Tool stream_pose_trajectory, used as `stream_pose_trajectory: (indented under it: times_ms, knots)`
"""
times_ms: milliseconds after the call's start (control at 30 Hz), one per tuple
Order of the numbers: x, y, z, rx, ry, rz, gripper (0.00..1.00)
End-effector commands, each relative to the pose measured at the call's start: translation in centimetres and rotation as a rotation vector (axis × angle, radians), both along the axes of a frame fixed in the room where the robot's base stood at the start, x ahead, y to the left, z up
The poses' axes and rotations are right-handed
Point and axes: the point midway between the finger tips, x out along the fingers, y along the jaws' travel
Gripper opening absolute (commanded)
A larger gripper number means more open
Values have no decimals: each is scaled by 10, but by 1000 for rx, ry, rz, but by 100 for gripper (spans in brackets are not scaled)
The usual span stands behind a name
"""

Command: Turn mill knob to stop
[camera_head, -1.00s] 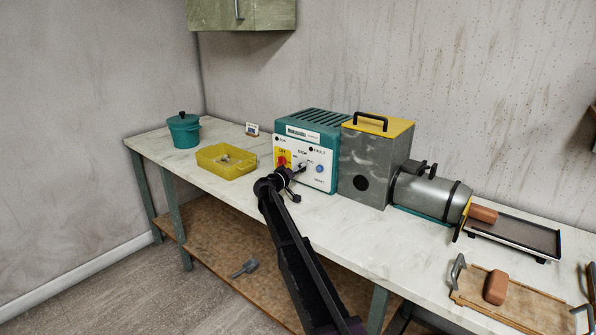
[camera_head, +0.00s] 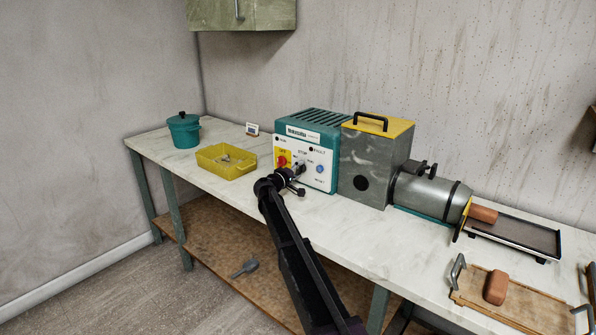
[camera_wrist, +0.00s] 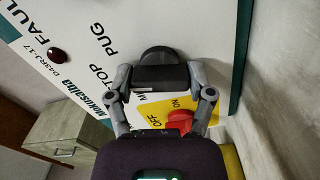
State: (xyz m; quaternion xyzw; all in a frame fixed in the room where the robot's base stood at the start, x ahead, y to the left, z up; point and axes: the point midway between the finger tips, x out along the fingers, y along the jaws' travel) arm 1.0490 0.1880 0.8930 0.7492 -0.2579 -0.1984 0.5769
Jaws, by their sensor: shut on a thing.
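The mill's control box (camera_head: 312,123) is teal with a white front panel (camera_head: 325,180). The dark mill knob sits under the STOP label on this panel. In the wrist view the knob (camera_wrist: 158,54) is a dark round dial with a grip bar, in the top middle. My gripper (camera_wrist: 162,78) has its fingers on both sides of the bar and is shut on it. In the head view my gripper (camera_head: 297,173) covers most of the knob. PUG and STOP labels show beside it in the wrist view; the knob's pointer mark cannot be made out.
A red switch (camera_head: 282,160) on a yellow plate is close beside the knob; a blue button (camera_head: 320,168) is to its right. A yellow tray (camera_head: 214,174) and teal pot (camera_head: 184,130) stand left. The grey mill housing (camera_head: 372,165) stands right.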

Motion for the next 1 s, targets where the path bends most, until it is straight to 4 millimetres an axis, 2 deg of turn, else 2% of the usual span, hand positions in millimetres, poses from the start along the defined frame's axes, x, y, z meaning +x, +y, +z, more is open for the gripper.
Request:
stream_pose_trajectory:
  times_ms: [400, 900, 933, 1000]
  knots:
    - [2, 0, 0, -183, 141, 1, 21]
    - [2, 0, 1, -207, 159, 0, 21]
    - [2, 0, 1, -206, 158, 0, 74]
    - [2, 0, 1, -206, 158, 0, 95]
